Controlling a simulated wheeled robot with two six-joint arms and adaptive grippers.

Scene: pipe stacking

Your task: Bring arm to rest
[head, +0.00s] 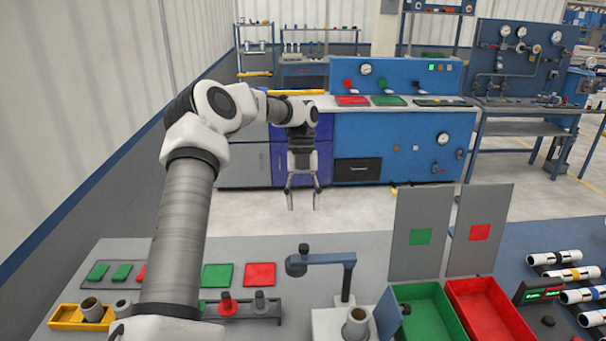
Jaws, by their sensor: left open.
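My left arm comes in from the left and reaches up and forward over the workbench (370,250). My left gripper (303,200) hangs at its end, pointing down, with its two fingers apart and nothing between them. In the picture it shows against the floor beyond the bench's far edge, clear of the things on the bench. My right gripper is not in view.
A dark blue bracket (335,260) stands on the bench below the gripper. A green bin (428,310) and a red bin (490,310) stand at right, with grey panels behind. A yellow tray (68,318) is front left. Several pipes (555,257) lie far right.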

